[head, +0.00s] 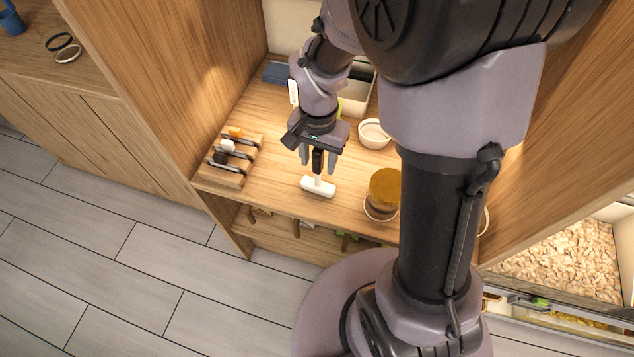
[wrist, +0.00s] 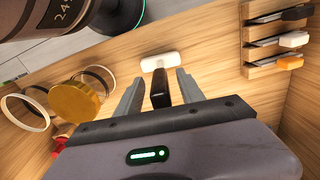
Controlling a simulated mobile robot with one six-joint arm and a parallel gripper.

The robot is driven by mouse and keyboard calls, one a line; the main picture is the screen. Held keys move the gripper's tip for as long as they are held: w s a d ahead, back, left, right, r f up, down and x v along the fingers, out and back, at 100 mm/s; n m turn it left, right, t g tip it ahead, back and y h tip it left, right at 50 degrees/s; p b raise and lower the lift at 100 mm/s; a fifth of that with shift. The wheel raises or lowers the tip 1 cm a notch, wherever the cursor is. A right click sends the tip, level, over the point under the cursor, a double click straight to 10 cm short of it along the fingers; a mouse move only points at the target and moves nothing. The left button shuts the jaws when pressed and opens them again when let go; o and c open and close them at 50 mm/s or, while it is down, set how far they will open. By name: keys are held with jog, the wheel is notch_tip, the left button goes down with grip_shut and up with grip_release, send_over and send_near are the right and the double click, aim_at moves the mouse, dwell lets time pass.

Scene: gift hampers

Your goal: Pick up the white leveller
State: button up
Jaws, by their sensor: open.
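The white leveller (head: 318,188) is a T-shaped tool with a white crossbar head and a dark handle. It is on the wooden shelf, with its head toward the shelf's front edge. My gripper (head: 318,158) is open above the handle, its two fingers on either side of it. In the wrist view the white head (wrist: 162,61) shows just beyond the fingertips, and the black handle (wrist: 158,90) is between the open fingers (wrist: 158,76). I see a gap on both sides of the handle. The handle's rear end is hidden by the gripper.
A wooden rack (head: 236,180) with black-, white- and orange-handled tools stands left of the leveller. A round amber-topped object (head: 385,186) and a white bowl (head: 374,133) are to its right. A light bin (head: 356,95) is behind. Tall wooden panels flank the shelf.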

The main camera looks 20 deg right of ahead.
notch_tip(320, 180, down, 3)
jog(key=shift+w+r+b, duration=0.1)
jog(key=shift+w+b, duration=0.05)
jog(key=shift+b, duration=0.2)
jog(key=shift+r, duration=0.1)
jog(key=shift+c, duration=0.6)
grip_shut()
